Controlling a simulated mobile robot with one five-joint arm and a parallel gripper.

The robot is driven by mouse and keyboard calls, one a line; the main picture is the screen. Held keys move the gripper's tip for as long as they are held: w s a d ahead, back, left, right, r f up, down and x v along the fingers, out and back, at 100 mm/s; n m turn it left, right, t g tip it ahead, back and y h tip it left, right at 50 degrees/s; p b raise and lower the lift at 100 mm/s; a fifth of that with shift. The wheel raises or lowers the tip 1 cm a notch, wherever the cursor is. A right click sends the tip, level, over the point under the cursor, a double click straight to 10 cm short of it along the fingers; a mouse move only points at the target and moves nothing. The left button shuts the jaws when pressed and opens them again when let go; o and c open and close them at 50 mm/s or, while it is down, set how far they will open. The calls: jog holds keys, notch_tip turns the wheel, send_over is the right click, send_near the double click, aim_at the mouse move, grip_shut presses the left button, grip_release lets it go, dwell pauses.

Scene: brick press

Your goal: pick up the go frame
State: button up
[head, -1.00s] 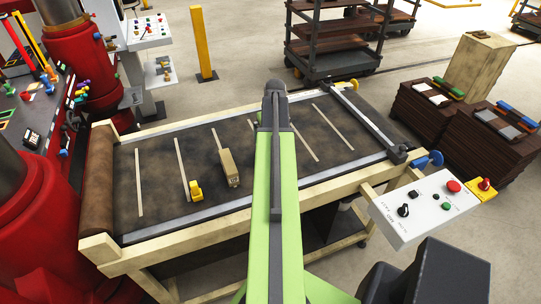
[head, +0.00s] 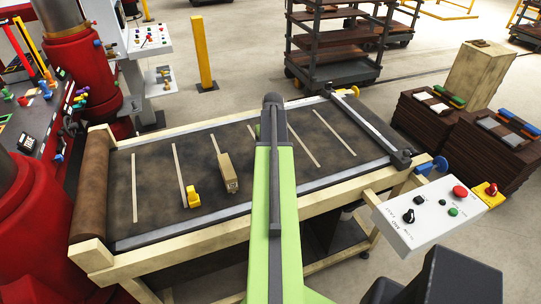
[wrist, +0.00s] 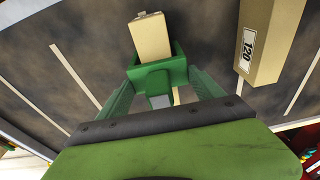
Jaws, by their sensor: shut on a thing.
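In the wrist view, my gripper (wrist: 160,82) is shut, its two green fingers closing in on a green frame (wrist: 157,70) that I take to be the go frame. A pale tan block-shaped piece (wrist: 150,37) stands at its far side; whether it is part of the frame cannot be told. A tan block marked 120 (wrist: 262,42) lies to the right, apart from the fingers. In the head view my own arm hides the gripper and the frame. A tan block (head: 228,173) rests there on the dark belt, left of my arm.
The belt table has a pale wooden rim (head: 180,252) and light cross strips. A yellow piece (head: 194,197) sits on the belt. A control box (head: 425,207) is at the right front, red machinery (head: 80,65) at the left, and brown stacks (head: 500,150) at the right.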

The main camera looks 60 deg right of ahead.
jog(key=shift+r, duration=0.1)
jog(key=c, duration=0.8)
